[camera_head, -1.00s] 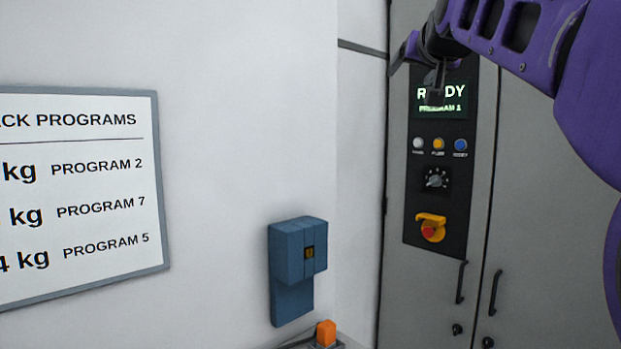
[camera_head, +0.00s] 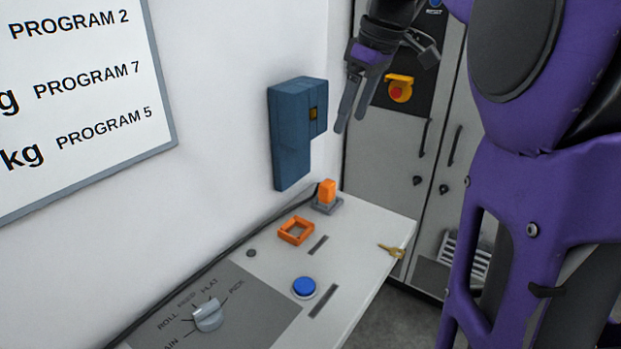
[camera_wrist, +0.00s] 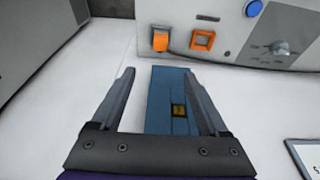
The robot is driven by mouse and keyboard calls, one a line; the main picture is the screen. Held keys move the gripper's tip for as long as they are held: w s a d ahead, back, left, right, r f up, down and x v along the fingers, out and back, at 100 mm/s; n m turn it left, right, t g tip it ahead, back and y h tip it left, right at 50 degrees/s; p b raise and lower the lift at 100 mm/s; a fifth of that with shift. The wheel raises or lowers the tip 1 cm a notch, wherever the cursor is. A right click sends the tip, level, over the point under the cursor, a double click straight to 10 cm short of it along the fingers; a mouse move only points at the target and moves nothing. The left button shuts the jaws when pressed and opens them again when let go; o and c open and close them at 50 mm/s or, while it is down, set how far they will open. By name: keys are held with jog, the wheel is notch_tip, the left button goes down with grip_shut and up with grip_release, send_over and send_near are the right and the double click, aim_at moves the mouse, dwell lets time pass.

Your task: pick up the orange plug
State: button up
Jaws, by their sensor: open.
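The orange plug (camera_head: 328,191) stands upright in a grey holder (camera_head: 327,206) at the far end of the white console, in the head view. In the wrist view the plug (camera_wrist: 160,41) shows at the top, beyond my fingertips. My gripper (camera_head: 351,108) is open and empty, above the console and to the right of a blue wall box (camera_head: 290,135). In the wrist view my gripper (camera_wrist: 158,72) has its fingers spread, with the blue box (camera_wrist: 168,100) behind and between them. My gripper is apart from the plug.
The console (camera_head: 365,228) carries an orange square frame (camera_head: 296,239), a blue button (camera_head: 304,287), a rotary knob (camera_head: 208,317) and a key (camera_head: 391,251) at its right edge. A grey cabinet (camera_head: 385,165) stands behind. A wall sign (camera_head: 80,90) hangs at left.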

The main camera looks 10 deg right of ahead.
aim_at(329, 183)
jog(key=b+x, duration=0.3)
jog(key=x, duration=1.4)
jog(key=shift+s+f, duration=0.15)
jog(key=shift+f, duration=0.15)
grip_shut()
